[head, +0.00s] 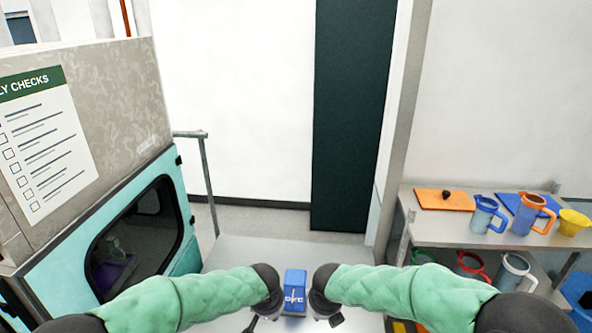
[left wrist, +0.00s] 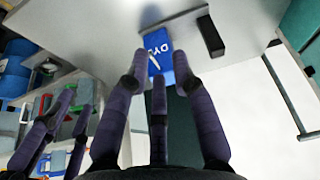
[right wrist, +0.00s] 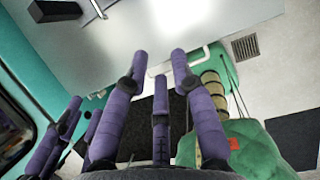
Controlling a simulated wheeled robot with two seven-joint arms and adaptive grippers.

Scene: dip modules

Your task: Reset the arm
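My left gripper (left wrist: 160,56), with purple fingers, is open, its fingers spread. A blue box with white lettering (head: 294,291) stands on a grey surface between my two grippers; in the left wrist view the blue box (left wrist: 158,58) shows beyond the fingertips. I cannot tell from that view whether they touch it. My right gripper (right wrist: 159,55) is open, with nothing between its fingers. In the head view both arms, in green sleeves, reach in from the sides, and the grippers are mostly hidden at the bottom edge.
A teal cabinet with a dark window (head: 140,235) stands at left under a grey box with a checklist (head: 50,140). A black block (left wrist: 210,36) lies near the blue box.

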